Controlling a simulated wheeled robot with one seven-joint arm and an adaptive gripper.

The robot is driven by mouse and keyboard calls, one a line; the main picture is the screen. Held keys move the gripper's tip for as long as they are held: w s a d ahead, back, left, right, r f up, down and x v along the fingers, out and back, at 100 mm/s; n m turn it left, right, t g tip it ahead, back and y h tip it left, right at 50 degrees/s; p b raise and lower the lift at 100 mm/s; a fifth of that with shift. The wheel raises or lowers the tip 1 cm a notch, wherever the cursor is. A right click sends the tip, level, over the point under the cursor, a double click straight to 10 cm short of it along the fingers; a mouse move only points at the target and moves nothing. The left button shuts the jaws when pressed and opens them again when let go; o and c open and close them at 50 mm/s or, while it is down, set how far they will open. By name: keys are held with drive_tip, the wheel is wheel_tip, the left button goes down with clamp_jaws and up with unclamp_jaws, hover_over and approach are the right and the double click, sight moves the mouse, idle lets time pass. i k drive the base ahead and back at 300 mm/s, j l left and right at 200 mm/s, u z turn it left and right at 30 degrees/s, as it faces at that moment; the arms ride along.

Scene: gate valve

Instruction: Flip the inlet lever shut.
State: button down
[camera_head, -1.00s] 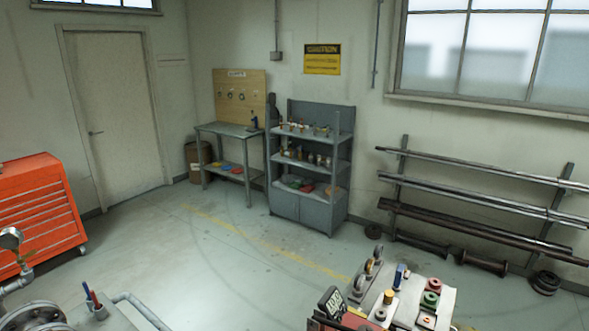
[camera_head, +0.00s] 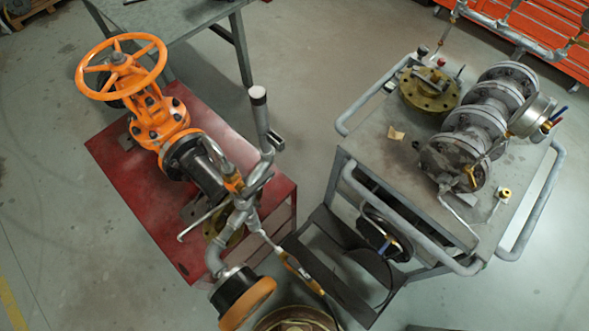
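An orange gate valve with a large handwheel (camera_head: 121,67) stands on a red bench (camera_head: 150,215). Grey pipework (camera_head: 240,212) joins its near side. A small yellow-orange lever (camera_head: 234,185) sits on this pipework. A longer thin lever with a yellow-orange part (camera_head: 300,275) slants down to the right from it. A thin grey rod (camera_head: 203,219) sticks out to the left. I cannot tell which of these is the inlet lever, or whether it is open or shut. My gripper is not in view.
To the right, a grey trolley (camera_head: 375,172) with tubular rails holds a flanged valve assembly (camera_head: 480,115) and a brass-coloured flange (camera_head: 430,90). A grey table (camera_head: 180,15) stands behind the bench. A red tool cabinet (camera_head: 555,58) is at the upper right. Open floor lies at the left.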

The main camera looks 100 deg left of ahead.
sight(290, 260)
drive_tip(key=u, duration=0.45)
drive_tip(key=k+u, duration=0.1)
drive_tip(key=u, duration=0.8)
drive_tip(key=k+j+u, duration=0.1)
drive_tip(key=u, duration=0.8)
drive_tip(key=j+u, duration=0.15)
drive_tip(key=u, duration=0.3)
drive_tip(key=k+l+z, duration=0.35)
